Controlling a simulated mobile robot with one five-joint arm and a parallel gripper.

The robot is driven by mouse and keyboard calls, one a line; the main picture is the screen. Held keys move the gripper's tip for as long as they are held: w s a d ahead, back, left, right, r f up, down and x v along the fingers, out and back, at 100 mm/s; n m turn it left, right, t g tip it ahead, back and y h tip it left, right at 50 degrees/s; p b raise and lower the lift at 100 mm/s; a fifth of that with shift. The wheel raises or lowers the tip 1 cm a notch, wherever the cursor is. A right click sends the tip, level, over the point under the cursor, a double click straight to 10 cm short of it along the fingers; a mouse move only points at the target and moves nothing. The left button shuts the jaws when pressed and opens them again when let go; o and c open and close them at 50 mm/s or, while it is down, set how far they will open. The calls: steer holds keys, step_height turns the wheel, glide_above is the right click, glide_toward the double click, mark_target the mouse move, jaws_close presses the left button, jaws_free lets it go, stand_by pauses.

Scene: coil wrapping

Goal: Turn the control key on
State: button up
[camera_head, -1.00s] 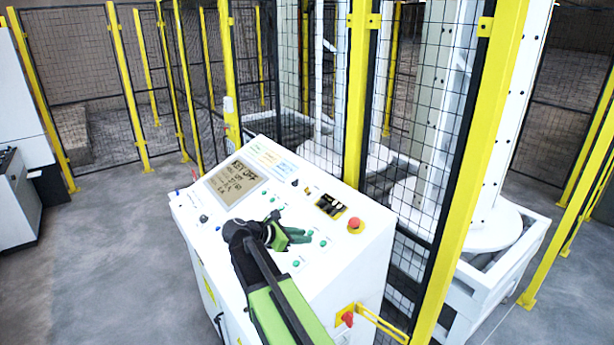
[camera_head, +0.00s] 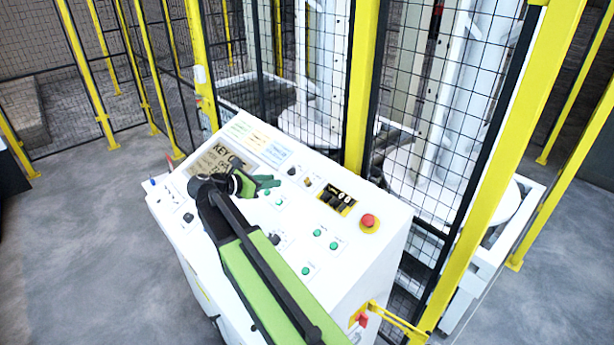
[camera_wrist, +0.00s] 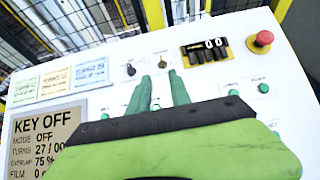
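The white control panel (camera_head: 330,207) slopes below my arm. Its screen (camera_wrist: 45,143) reads KEY OFF in the wrist view. Near the panel's upper middle are a dark round knob (camera_wrist: 130,70) and a small brass-coloured switch (camera_wrist: 163,61); they also show in the head view, the knob (camera_head: 292,171) left of the switch (camera_head: 308,182). I cannot tell for sure which is the control key. My gripper (camera_wrist: 160,76) is open and empty, its two green fingers apart and pointing at these two controls. In the head view my gripper (camera_head: 271,183) is just left of them.
A black counter block (camera_wrist: 207,50) and a red emergency button (camera_wrist: 263,39) lie right of the controls. Several green buttons (camera_head: 317,232) dot the panel. A yellow-posted mesh fence (camera_head: 362,90) stands close behind. Open floor (camera_head: 90,230) lies left.

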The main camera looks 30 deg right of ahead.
mark_target(307, 178)
steer(key=b+x, duration=0.5)
steer(key=x, duration=1)
steer(key=shift+d+f+b, duration=0.3)
steer(key=shift+f+b, duration=0.05)
steer(key=shift+d+f, duration=0.1)
steer(key=shift+d, duration=0.5)
jaws_close()
